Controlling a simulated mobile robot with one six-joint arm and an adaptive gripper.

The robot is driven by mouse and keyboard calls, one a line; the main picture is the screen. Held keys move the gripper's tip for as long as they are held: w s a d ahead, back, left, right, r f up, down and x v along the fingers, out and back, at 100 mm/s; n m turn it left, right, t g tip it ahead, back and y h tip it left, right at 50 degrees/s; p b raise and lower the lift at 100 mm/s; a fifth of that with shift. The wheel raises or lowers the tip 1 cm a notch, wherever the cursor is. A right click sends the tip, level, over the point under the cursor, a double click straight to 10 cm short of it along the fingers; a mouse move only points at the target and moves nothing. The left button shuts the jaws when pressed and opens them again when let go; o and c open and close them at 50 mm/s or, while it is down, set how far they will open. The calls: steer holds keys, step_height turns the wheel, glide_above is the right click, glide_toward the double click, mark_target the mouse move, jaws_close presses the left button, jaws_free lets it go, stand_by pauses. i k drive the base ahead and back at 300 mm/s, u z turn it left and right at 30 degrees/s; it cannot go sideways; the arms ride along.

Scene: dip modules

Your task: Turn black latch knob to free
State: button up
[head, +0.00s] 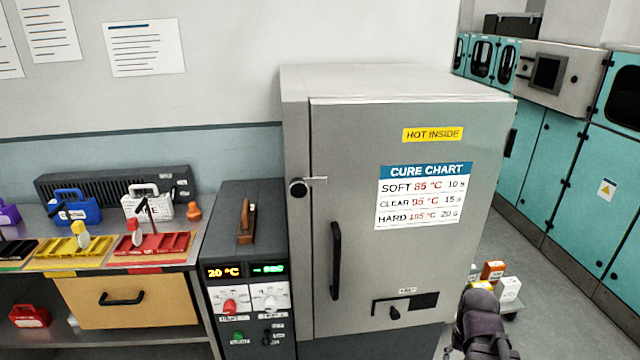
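A round black latch knob (298,187) sits on the left frame of the grey oven cabinet. A short silver bar (318,179) reaches right from it across the edge of the oven door (345,130). The door is shut and has a vertical black handle (336,260). My gripper (484,318) shows as a dark shape at the bottom edge, right of the door's lower part and well apart from the latch knob. Its fingers cannot be made out, so I cannot tell whether it is open.
A second small black knob (394,313) is on a plate low on the door. A dark control box (247,270) showing 20 °C stands left of the oven. A bench with coloured trays (150,243) is further left. Small boxes (508,289) sit low at right; grey floor lies beyond.

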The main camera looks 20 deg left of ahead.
mark_target(298, 187)
steer(key=z, duration=0.35)
steer(key=k, duration=1.35)
steer(key=u, duration=0.55)
steer(key=i, duration=1)
